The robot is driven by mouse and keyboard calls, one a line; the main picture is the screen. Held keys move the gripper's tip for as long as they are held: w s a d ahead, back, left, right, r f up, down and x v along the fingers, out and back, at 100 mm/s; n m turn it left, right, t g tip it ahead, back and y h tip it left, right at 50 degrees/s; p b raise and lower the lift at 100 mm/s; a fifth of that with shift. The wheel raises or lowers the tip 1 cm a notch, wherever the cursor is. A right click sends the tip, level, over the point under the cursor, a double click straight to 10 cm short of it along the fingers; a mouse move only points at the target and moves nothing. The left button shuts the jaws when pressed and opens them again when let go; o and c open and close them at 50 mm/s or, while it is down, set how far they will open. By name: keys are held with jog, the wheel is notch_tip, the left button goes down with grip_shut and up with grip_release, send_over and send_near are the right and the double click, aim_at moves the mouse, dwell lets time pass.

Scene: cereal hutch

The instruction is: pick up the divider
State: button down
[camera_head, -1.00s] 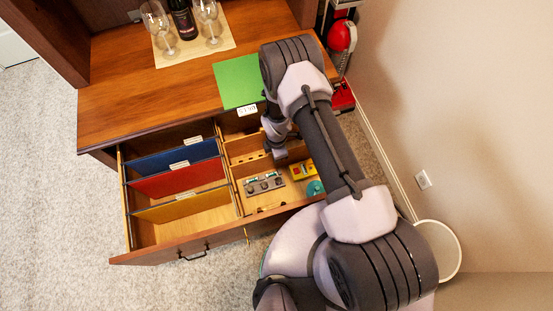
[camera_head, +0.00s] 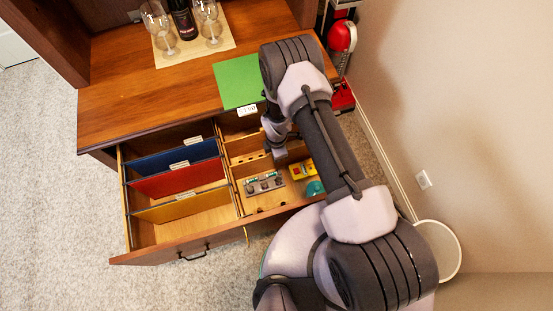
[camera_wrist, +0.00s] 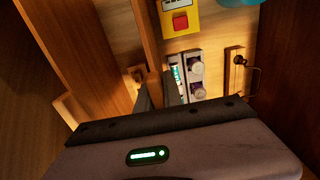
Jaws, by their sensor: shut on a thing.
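The divider is a thin upright wooden board (camera_wrist: 147,40) in the wrist view, running down from the top edge towards my gripper. In the head view the divider (camera_head: 250,159) crosses the right part of the open drawer, partly hidden by my arm. My gripper (camera_wrist: 155,96) is shut on the divider, down inside the drawer. The gripper's wide dark body hides much of the hold and the divider's lower end. In the head view, my gripper (camera_head: 280,158) is at the divider's right end.
A grey device with knobs (camera_head: 264,183), a yellow box (camera_head: 302,169) and a teal item (camera_head: 315,187) lie close by in the drawer. Blue, red and yellow folders (camera_head: 180,180) fill the left part. The countertop (camera_head: 150,100) overhangs the drawer's back.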

notch_tip(320, 180, up, 28)
jog(key=p, duration=0.9)
